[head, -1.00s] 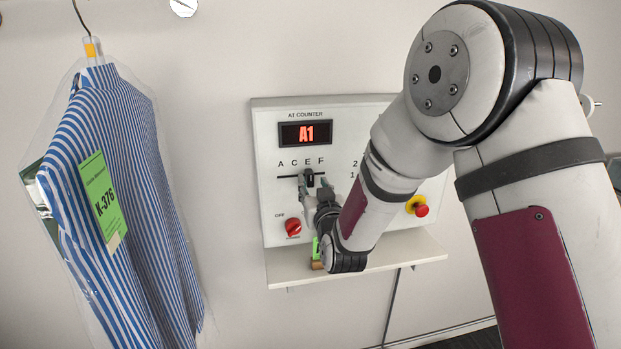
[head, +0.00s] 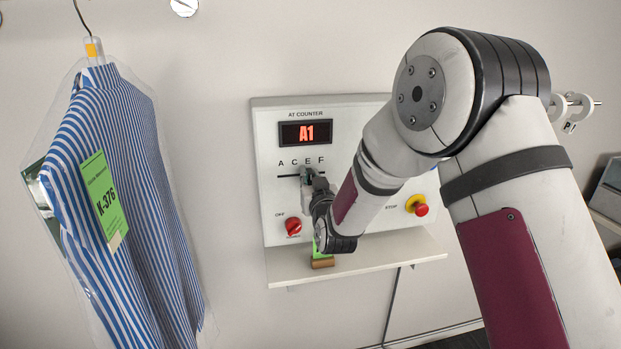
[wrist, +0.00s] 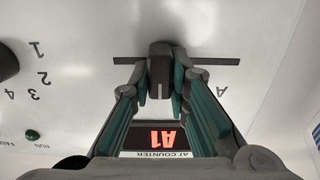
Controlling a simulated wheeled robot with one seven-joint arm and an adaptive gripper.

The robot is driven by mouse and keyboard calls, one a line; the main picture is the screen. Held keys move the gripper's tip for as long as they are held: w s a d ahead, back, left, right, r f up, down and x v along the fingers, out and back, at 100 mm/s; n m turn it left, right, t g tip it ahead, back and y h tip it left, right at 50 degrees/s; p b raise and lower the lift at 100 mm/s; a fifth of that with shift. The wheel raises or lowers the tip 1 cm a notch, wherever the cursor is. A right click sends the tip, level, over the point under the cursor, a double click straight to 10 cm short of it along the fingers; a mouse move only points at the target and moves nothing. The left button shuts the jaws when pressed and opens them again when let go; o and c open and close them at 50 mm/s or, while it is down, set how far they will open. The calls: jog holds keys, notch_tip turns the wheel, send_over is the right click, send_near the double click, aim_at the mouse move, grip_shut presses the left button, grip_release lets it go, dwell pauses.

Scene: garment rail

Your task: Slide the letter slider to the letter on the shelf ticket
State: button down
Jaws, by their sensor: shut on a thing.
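The letter slider is a dark knob (wrist: 160,62) on a black horizontal track (wrist: 220,61) in the panel. My gripper (wrist: 160,85) is shut on the knob, a finger on each side. The wrist view is upside down, and the fingers hide most letters. The green shelf ticket (head: 317,251) stands in a wooden block (head: 322,263) on the shelf (head: 375,256); my arm partly covers it and its letter cannot be read.
The display (head: 306,133) reads A1. A red knob (head: 293,227) sits below the slider, and a red stop button (head: 420,209) is at the panel's right. A bagged striped shirt (head: 130,190) tagged K-376 hangs at left, clear of my arm.

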jog(key=shift+a, duration=0.1)
jog(key=a, duration=0.2)
jog(key=s+a, duration=0.1)
jog(key=a, duration=0.1)
jog(key=s+a, duration=0.1)
jog(key=a, duration=0.2)
jog(key=c, duration=1.5)
grip_release()
jog(key=shift+s+a, duration=0.1)
jog(key=shift+a, duration=0.05)
jog(key=shift+s+d, duration=0.2)
jog(key=shift+s, duration=0.05)
send_near(280, 174)
jog(key=v, duration=0.5)
jog(key=shift+s, duration=0.2)
